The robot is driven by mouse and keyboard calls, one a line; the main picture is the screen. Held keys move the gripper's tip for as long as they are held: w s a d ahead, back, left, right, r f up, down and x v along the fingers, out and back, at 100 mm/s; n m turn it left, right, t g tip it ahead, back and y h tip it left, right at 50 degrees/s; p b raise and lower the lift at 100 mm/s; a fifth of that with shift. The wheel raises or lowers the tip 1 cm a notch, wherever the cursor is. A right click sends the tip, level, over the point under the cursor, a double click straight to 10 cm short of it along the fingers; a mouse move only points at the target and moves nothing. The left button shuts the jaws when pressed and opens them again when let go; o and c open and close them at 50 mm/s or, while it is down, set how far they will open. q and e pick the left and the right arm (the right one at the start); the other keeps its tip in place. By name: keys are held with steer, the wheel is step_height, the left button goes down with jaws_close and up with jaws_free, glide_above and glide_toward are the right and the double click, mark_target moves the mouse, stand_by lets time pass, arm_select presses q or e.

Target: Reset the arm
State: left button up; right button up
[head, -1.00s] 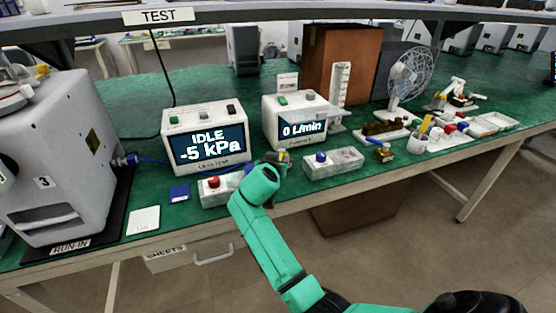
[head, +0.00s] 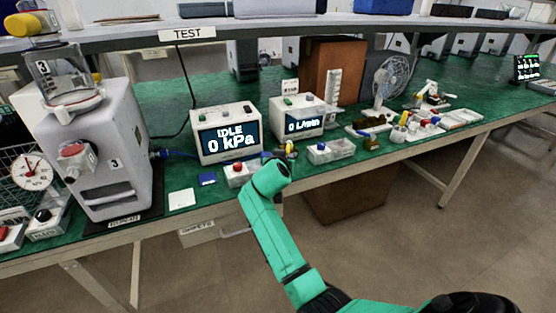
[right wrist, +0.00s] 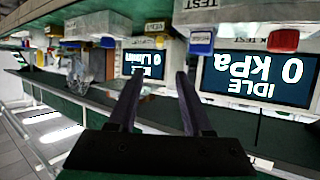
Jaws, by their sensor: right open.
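My right arm, teal, rises from the lower right in the head view, its end in front of the bench's front edge; its fingers are hidden there. In the right wrist view my right gripper (right wrist: 158,78) is open with nothing between its two dark fingers. Beyond them, upside down, are a screen reading IDLE 0 kPa (right wrist: 258,80) and a screen reading 0 L/min (right wrist: 142,65). In the head view the kPa tester (head: 227,133) and the flow tester (head: 300,118) stand on the green bench. My left gripper is not in view.
A grey pump marked 3 (head: 105,150) with a clear canister (head: 68,78) stands at left. A red-button box (head: 240,172), a blue-button box (head: 331,151) and a fan (head: 391,80) are on the bench. A shelf overhangs it. The floor at lower right is clear.

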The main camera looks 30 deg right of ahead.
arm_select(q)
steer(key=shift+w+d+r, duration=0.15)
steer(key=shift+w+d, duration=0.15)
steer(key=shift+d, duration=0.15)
